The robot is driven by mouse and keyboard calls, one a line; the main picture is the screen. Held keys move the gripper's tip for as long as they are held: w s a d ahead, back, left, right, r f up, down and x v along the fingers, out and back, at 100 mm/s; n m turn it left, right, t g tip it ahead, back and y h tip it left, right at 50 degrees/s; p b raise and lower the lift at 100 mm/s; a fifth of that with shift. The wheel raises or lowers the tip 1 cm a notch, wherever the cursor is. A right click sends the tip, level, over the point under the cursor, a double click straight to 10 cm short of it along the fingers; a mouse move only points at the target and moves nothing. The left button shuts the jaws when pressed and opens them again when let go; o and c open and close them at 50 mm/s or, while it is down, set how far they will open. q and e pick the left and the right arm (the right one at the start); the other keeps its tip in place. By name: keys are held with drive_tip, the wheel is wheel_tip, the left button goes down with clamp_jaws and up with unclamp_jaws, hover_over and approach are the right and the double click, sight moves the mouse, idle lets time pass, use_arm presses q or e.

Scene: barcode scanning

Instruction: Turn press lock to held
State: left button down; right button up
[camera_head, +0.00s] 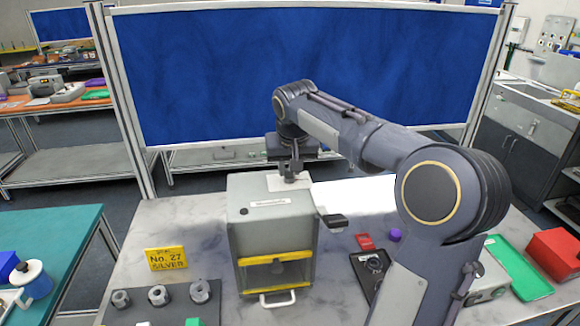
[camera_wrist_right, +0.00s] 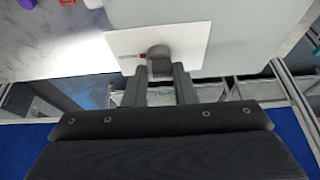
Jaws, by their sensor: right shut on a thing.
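The press (camera_head: 245,222) is a grey box on the marble-look table, with yellow bars and a white handle (camera_head: 278,300) at its front. A white plate (camera_head: 272,183) lies on its top; it also shows in the right wrist view (camera_wrist_right: 190,35). A small dark grey knob (camera_wrist_right: 159,54) stands on the plate, apparently the press lock. My right gripper (camera_head: 292,177) reaches down onto the press top, its two fingers shut on the knob's sides in the wrist view (camera_wrist_right: 160,74). The lock's setting is not readable. My left gripper is out of view.
A dark lever (camera_head: 335,221) juts from the press's right side. A yellow "No. 27 SILVER" sign (camera_head: 166,259) and a rack of metal nuts (camera_head: 158,295) are left of it. A black tray (camera_head: 368,268), green tray (camera_head: 520,268) and red box (camera_head: 555,252) are right. A blue partition (camera_head: 200,70) stands behind.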

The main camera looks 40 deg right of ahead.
drive_tip(key=o, duration=1)
drive_tip(key=v, duration=0.7)
drive_tip(key=shift+s+r+b, duration=0.1)
drive_tip(key=shift+r+b, duration=0.25)
drive_tip(key=s+a+f+n+y, duration=0.1)
drive_tip(key=s+a+f+y, duration=0.1)
drive_tip(key=s+a+f, duration=0.4)
drive_tip(key=s+a+f+n+t+y, duration=0.1)
drive_tip(key=s+a+f+n+y, duration=0.1)
drive_tip(key=s+a+f, duration=0.4)
drive_tip(key=s+a+f+n+y, duration=0.1)
drive_tip(key=s+a+f+y, duration=0.1)
drive_tip(key=s+a+f, duration=0.5)
drive_tip(key=shift+s+f+t+b, duration=0.15)
drive_tip(key=shift+s+t+b, duration=0.25)
drive_tip(key=shift+s, duration=1.45)
